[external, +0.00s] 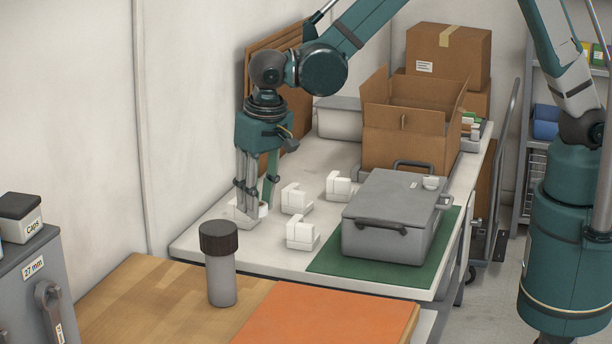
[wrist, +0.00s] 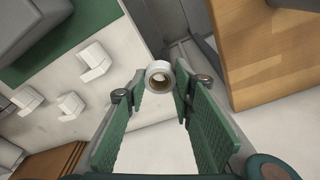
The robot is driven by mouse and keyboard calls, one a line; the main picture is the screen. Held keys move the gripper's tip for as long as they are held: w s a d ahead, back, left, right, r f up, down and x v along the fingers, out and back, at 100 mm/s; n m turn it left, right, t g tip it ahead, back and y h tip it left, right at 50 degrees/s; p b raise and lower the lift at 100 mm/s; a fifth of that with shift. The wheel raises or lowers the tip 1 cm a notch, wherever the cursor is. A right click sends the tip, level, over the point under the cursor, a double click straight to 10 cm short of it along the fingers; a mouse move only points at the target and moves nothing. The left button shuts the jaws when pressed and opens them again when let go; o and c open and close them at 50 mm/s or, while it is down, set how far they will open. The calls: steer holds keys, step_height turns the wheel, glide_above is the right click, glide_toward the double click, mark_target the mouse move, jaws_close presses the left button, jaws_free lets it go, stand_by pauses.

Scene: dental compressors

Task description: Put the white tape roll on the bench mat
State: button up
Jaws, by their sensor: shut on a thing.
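The white tape roll (wrist: 158,67) sits between my fingertips in the wrist view, its round brown-lined hole facing the camera. In the external view, only a small white part of the roll (external: 263,209) shows beside my fingers. My gripper (external: 256,212) points down at the left end of the white table and is shut on the roll; both green finger pads also show in the wrist view (wrist: 161,92). I cannot tell whether the roll touches the table. An orange mat (external: 325,318) lies flat on the wooden bench, and its visible top is bare.
A green mat (external: 330,262) under a grey lidded case (external: 390,225) lies on the white table. Three white blocky parts (external: 302,233) stand near my gripper. A dark-capped jar (external: 220,268) stands on the wooden bench (external: 150,300). An open carton (external: 405,140) stands behind.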

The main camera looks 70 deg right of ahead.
steer(key=s+a+r+n+p, duration=0.1)
steer(key=s+a+n, duration=0.4)
steer(key=s+a, duration=1.3)
steer(key=shift+a+r+y, duration=0.25)
steer(key=shift+r+y, duration=0.15)
glide_above(306, 302)
steer(key=shift+s+a+f, duration=0.1)
steer(key=shift+s+f, duration=0.05)
steer(key=shift+f, duration=1.45)
steer(key=shift+s+f, duration=0.15)
steer(key=shift+f, duration=1.4)
steer(key=shift+f, duration=1.85)
steer(key=shift+f, duration=0.15)
